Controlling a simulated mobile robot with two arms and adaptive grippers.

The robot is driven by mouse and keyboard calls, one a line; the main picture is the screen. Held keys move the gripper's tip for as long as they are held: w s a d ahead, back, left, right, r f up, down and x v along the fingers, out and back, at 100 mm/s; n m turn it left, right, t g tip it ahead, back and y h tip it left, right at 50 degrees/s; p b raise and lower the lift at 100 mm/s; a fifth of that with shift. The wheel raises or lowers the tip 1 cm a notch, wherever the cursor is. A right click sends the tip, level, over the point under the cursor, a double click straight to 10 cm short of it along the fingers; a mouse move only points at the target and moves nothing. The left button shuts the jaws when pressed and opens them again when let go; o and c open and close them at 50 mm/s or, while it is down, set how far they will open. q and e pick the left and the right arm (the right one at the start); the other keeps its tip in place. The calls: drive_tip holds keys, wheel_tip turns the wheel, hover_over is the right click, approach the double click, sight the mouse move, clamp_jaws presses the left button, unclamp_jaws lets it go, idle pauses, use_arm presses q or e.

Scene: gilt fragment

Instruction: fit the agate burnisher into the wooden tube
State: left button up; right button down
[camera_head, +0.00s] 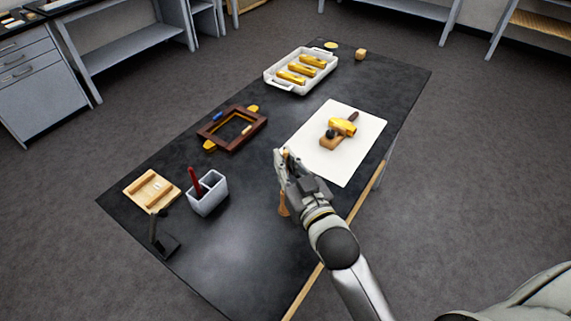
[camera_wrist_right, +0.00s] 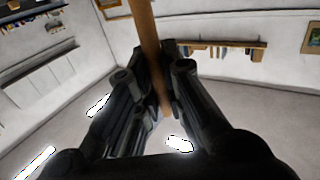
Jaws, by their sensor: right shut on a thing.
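My right gripper (camera_head: 287,158) is shut on a slim brown wooden piece (camera_head: 283,204), held upright above the black table. Its wider lower end shows below the fingers. In the right wrist view the wooden piece (camera_wrist_right: 146,28) runs between the fingers and out of the top of the picture. I cannot tell whether it is the agate burnisher or the wooden tube. I cannot make out the other of the two for certain. My left gripper is not in view.
A white sheet (camera_head: 358,118) holds a gilt piece on a wooden block (camera_head: 331,141). A dark red frame (camera_head: 205,132), a grey cup (camera_head: 209,199) with a red-handled tool, a wooden tray (camera_head: 135,190), a black stand (camera_head: 166,244) and a white tray (camera_head: 270,80) stand around. The table's near part is clear.

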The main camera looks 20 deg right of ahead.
drive_tip(key=shift+f, duration=0.6)
drive_tip(key=shift+f, duration=0.65)
drive_tip(key=c, duration=1.5)
unclamp_jaws()
drive_tip(key=shift+c, duration=0.2)
drive_tip(key=shift+r, duration=0.15)
